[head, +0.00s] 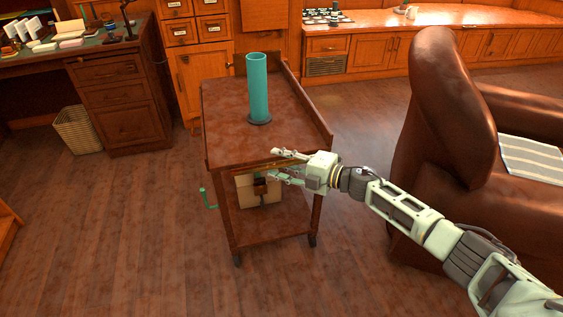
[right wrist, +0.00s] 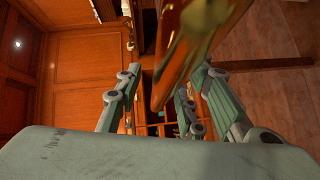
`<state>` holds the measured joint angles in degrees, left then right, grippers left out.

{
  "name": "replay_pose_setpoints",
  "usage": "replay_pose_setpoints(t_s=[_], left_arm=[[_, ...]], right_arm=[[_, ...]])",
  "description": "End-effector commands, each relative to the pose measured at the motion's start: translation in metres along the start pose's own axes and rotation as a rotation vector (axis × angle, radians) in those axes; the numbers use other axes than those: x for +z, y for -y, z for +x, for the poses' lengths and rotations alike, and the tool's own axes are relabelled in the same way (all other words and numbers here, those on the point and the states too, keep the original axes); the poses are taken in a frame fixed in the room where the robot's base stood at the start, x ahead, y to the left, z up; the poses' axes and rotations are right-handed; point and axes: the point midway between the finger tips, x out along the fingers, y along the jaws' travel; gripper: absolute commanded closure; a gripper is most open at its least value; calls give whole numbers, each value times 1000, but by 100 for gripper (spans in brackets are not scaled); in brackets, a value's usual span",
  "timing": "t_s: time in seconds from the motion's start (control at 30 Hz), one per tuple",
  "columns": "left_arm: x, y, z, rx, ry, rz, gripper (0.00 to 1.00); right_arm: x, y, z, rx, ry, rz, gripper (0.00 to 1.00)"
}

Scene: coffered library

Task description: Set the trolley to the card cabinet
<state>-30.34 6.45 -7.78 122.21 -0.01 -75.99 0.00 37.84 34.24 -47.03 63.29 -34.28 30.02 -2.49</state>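The trolley (head: 222,108) is a dark wooden cart on casters, standing upright in the middle of the head view. The card cabinet (head: 200,75), with labelled drawers and a door below, stands behind it to the left. I cannot tell the exact gap between them. My right gripper (head: 277,166) is at the trolley's near edge, by a brass-coloured bar (head: 250,169). Its fingers are spread. In the right wrist view, the trolley's blurred edge (right wrist: 185,55) passes between the open fingers (right wrist: 160,95); contact is unclear. My left gripper is not in view.
A teal cylinder (head: 258,85) stands on the trolley top, and a pale box (head: 258,190) is on its lower shelf. A desk (head: 120,95) and wastebasket (head: 77,131) are left; a leather armchair (head: 445,120) is right.

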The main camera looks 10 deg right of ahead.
Motion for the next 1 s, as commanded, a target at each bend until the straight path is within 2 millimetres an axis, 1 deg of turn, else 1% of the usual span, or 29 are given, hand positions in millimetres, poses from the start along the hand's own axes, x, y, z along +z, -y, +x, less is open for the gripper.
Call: replay_pose_setpoints(t_s=[0.17,0.27,0.37,0.6,0.7,0.8,0.9,1.0], left_arm=[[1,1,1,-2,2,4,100],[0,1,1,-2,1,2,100],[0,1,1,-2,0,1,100],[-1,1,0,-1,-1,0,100],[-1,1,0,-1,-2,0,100],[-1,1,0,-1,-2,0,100],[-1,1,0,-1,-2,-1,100],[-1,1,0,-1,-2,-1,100]], right_arm=[[-1,2,-1,-2,-2,-1,64],[-1,2,-8,-3,-2,-1,64],[0,3,-22,-4,-1,-1,64],[0,3,-74,-5,0,0,64],[0,2,-93,-5,-2,-1,64],[0,1,-107,-2,-1,1,64],[0,1,-115,-2,-1,0,64],[0,0,-119,0,-2,-1,64]])
